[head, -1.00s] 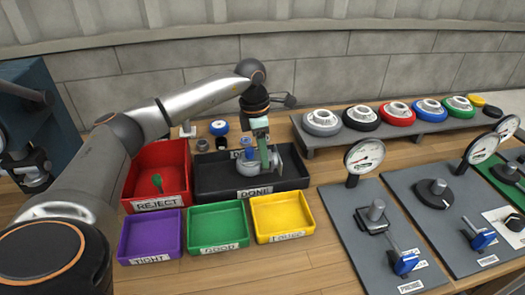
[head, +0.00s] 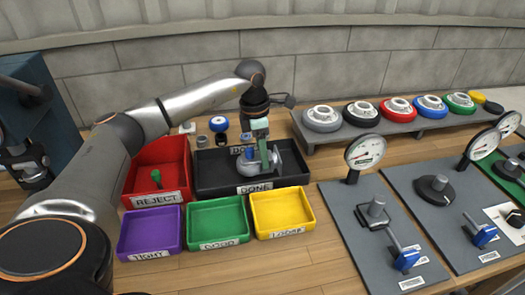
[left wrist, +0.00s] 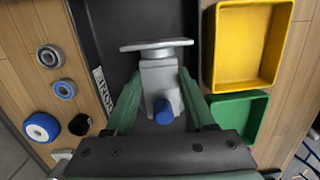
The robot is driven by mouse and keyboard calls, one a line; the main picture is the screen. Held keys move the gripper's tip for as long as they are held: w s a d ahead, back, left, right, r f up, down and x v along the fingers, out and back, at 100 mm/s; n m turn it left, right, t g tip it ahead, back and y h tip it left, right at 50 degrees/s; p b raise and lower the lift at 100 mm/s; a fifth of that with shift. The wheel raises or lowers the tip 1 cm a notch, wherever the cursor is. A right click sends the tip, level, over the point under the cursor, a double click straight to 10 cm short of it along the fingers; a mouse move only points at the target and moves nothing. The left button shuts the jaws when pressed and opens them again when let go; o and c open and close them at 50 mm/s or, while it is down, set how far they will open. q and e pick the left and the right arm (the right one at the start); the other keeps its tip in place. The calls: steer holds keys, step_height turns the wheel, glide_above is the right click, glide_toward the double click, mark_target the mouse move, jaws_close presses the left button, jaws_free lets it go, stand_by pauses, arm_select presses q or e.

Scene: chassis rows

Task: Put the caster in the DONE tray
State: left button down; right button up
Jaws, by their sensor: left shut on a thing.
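The caster (left wrist: 160,82) is a grey piece with a flat plate and a blue round part. My left gripper (head: 264,158) is shut on it, with the green fingers on both sides of its grey body in the left wrist view. The caster (head: 281,162) is within the outline of the black DONE tray (head: 215,188), toward its right half. I cannot tell whether it touches the tray floor. The tray's dark floor (left wrist: 104,42) also shows in the left wrist view. My right gripper is not in view.
The red REJECT tray (head: 137,180) holds a green-handled piece. Purple (head: 149,232), green (head: 218,219) and yellow (head: 282,210) trays stand in front. Small wheels (head: 219,125) lie behind. Gauge plates (head: 370,250) and a rack of coloured discs (head: 370,125) are at right.

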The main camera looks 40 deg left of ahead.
arm_select(q)
steer(key=shift+f+b, duration=0.45)
steer(key=shift+f, duration=0.6)
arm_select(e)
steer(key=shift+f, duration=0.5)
arm_select(q)
steer(key=shift+c, duration=1.3)
jaws_free()
steer(key=shift+o, duration=0.4)
steer(key=shift+f, duration=0.1)
step_height(320, 180, up, 3)
steer(key=shift+a+f, duration=0.15)
step_height(320, 180, up, 10)
steer(key=a+p, duration=0.1)
steer(key=shift+s, duration=0.35)
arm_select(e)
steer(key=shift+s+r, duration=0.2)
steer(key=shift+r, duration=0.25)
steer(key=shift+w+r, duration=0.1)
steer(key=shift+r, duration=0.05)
